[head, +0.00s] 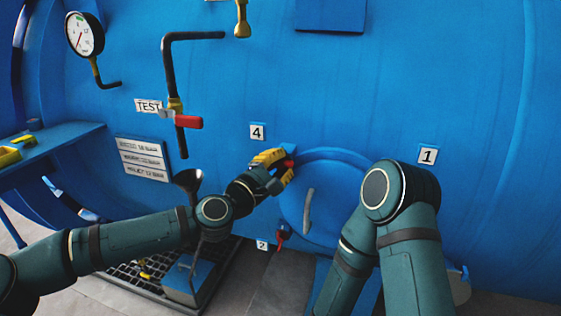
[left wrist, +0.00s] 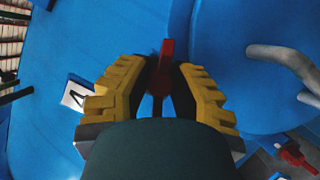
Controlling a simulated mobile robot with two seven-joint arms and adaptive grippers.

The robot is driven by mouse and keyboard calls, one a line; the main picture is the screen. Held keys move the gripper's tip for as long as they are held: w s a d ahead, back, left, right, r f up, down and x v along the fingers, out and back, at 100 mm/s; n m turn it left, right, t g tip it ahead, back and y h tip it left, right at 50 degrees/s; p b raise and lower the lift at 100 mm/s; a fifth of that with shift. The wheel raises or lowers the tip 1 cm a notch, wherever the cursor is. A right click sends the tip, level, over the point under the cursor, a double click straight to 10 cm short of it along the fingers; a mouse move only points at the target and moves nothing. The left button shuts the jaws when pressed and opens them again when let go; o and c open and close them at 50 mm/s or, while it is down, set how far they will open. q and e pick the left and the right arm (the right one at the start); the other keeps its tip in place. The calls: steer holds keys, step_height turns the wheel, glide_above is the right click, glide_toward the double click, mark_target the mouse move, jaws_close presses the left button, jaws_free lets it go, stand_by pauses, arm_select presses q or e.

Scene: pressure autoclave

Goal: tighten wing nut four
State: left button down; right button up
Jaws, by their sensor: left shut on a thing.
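Wing nut four (head: 290,164) is red and sits at the upper left edge of the round blue door (head: 335,175), just right of the label 4 (head: 257,132). My left gripper (head: 281,167) has its yellow fingers around it and is shut on it. In the left wrist view the red wing nut (left wrist: 166,60) stands between the fingertips of the left gripper (left wrist: 163,85), and its lower part is partly hidden by them. My right arm is bent in front of the door's right side, and its gripper is out of view.
A grey door handle (head: 308,210) is right of the left gripper. Another red wing nut (head: 282,234) is below, near the label 2 (head: 262,245). A red-handled test valve (head: 188,122), a gauge (head: 85,34) and a black funnel (head: 188,179) are to the left.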

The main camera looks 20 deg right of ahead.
arm_select(q)
steer(key=m, duration=0.2)
steer(key=m+g+y, duration=0.1)
steer(key=m, duration=0.1)
steer(key=shift+r+m+p, duration=0.2)
steer(key=shift+m+p, duration=0.2)
steer(key=m+y, duration=0.1)
steer(key=m, duration=0.2)
steer(key=shift+m+g+y+p, duration=0.3)
steer(key=shift+m+g+p, duration=0.05)
steer(key=shift+m+g, duration=0.05)
steer(key=shift+r+m+y+p, duration=0.1)
steer(key=shift+m+y+p, duration=0.4)
steer(key=shift+m, duration=0.6)
steer(key=shift+d+m+y+p, duration=0.1)
steer(key=shift+m+y+p, duration=0.35)
steer(key=shift+m+y, duration=0.4)
steer(key=shift+m+y+p, duration=0.25)
steer(key=shift+m+p, duration=0.35)
steer(key=shift+m, duration=0.15)
steer(key=shift+m+t+y+p, duration=0.3)
steer(key=shift+m+t+p, duration=0.1)
steer(key=shift+m+p, duration=0.25)
steer(key=m+y+p, duration=0.1)
steer(key=m+p, duration=0.1)
steer(key=shift+t+p, duration=0.3)
steer(key=shift+f+m+y+p, duration=0.2)
steer(key=shift+m+y+p, duration=0.15)
steer(key=shift+y+p, duration=0.2)
